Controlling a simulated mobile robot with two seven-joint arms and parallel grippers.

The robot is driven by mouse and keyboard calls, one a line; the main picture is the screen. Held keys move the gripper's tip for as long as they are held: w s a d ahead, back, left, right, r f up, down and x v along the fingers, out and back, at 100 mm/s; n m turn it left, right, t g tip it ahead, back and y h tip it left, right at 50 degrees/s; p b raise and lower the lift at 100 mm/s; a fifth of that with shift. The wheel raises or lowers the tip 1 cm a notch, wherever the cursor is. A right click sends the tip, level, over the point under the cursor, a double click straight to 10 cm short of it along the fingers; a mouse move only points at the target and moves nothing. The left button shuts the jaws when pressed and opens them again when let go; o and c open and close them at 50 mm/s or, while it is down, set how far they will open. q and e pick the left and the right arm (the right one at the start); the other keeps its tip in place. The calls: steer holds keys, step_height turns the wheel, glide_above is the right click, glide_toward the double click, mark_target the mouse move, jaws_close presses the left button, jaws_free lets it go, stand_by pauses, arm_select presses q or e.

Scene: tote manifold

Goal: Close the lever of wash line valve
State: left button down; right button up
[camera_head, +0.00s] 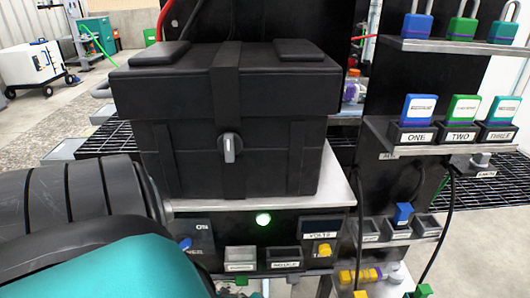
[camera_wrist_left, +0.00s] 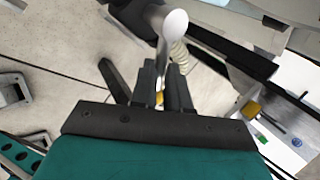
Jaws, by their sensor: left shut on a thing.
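In the left wrist view my left gripper (camera_wrist_left: 164,84) is shut, its two dark fingers close together on a slim grey lever (camera_wrist_left: 163,50). The lever has a white rounded end (camera_wrist_left: 175,24) that sticks out beyond the fingertips. The valve body that the lever belongs to is not clear in this view. In the head view my left arm fills the lower left, and its gripper is out of sight. My right gripper is in neither view. No label for the wash line can be read.
A black case (camera_head: 225,120) with a grey knob (camera_head: 230,148) stands on the bench in the head view. Labelled blocks (camera_head: 462,115) and padlocks stand on shelves at right. A yellow and purple fitting (camera_head: 360,275) is at the lower right.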

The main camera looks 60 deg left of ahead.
arm_select(q)
steer(key=c, duration=1.1)
jaws_free()
steer(key=p+v, duration=0.4)
steer(key=v, duration=0.3)
steer(key=shift+r, duration=0.2)
steer(key=shift+s, duration=0.1)
